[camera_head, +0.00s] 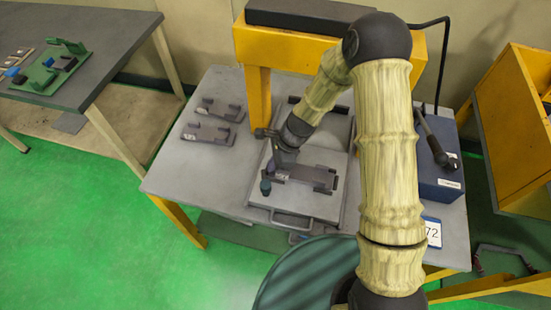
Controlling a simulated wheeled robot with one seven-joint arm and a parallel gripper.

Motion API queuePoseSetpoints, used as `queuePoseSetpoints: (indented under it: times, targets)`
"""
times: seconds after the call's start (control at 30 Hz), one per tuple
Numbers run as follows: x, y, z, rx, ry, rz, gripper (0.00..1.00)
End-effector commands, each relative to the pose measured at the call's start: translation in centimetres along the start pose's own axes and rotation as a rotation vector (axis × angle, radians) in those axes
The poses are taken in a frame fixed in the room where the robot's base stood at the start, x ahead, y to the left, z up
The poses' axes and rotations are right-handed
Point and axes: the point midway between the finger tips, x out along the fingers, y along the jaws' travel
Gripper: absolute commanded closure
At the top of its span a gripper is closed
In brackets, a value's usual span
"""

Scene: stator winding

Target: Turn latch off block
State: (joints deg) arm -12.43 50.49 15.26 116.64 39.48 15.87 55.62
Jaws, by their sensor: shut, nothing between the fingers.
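My gripper (277,157) is small in the head view, pointing down over the near-left part of a grey plate with a handle (254,196) on the table. It is shut, with nothing seen between its fingers. Its tips are close above or at the left end of a dark grey block-like fixture (305,176); I cannot tell whether they touch. A small dark teal knob-like part (265,187) stands just left of the fixture and may belong to the latch. The latch itself cannot be made out clearly.
Two similar grey fixtures (207,132) lie at the left of the grey table (185,170). A blue box (438,178) with a black lever (434,145) stands at the right. A yellow frame (258,92) rises behind. A side table holds a green fixture (50,70).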

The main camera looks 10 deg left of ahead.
Motion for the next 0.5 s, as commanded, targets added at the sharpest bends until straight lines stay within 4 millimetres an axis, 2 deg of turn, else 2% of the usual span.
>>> queuePoseSetpoints:
  times: [0.5]
  targets:
    - [0.01, -0.07, 0.34, -0.028, -0.001, 0.011, 1.00]
